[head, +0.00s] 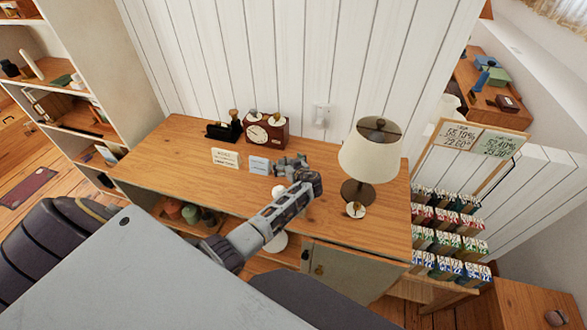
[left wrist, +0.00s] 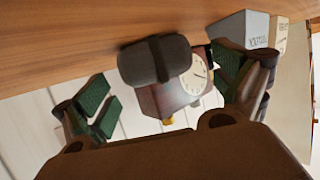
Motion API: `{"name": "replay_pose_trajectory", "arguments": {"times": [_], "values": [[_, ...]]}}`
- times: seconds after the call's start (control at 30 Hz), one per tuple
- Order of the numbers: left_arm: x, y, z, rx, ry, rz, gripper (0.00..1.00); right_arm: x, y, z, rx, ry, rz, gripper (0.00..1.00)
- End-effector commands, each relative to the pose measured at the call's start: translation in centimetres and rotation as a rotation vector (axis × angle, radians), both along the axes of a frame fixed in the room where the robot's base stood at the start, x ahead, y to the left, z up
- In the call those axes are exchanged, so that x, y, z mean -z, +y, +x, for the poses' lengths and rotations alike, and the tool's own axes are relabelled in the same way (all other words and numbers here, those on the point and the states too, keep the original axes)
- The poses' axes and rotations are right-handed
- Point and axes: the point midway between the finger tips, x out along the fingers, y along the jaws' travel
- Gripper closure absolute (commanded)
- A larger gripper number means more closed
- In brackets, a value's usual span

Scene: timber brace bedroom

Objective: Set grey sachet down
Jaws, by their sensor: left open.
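The grey sachet (left wrist: 155,60), dark and rounded with a band across its middle, shows in the left wrist view at the edge of the wooden desktop. It lies between the spread green-padded fingers of my left gripper (left wrist: 160,80), with visible gaps on both sides. In the head view my left gripper (head: 291,164) is over the desk (head: 200,160), close to the small cards. I cannot pick the sachet out there; the gripper may hide it. My right gripper is out of view.
A wooden clock (head: 266,132) stands behind the gripper, with a white card (head: 225,157) and a bluish card (head: 259,165) nearby. A lamp (head: 371,155) stands to the right. The desktop's left part is clear. A rack of packets (head: 447,235) stands beyond the right end.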

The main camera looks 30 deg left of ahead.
Motion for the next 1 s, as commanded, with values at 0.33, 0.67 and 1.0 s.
{"name": "replay_pose_trajectory", "arguments": {"times": [0.33,0.67,1.0], "values": [[-0.8,-1.6,-1.0,0.001,-0.001,-0.002,0.04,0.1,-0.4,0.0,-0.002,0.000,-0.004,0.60],[-2.0,-4.2,-2.8,0.001,-0.001,-0.002,0.04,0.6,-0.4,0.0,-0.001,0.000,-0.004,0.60],[-3.5,-7.2,-4.8,0.001,-0.001,-0.001,0.04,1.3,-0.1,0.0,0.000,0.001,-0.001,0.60]]}}
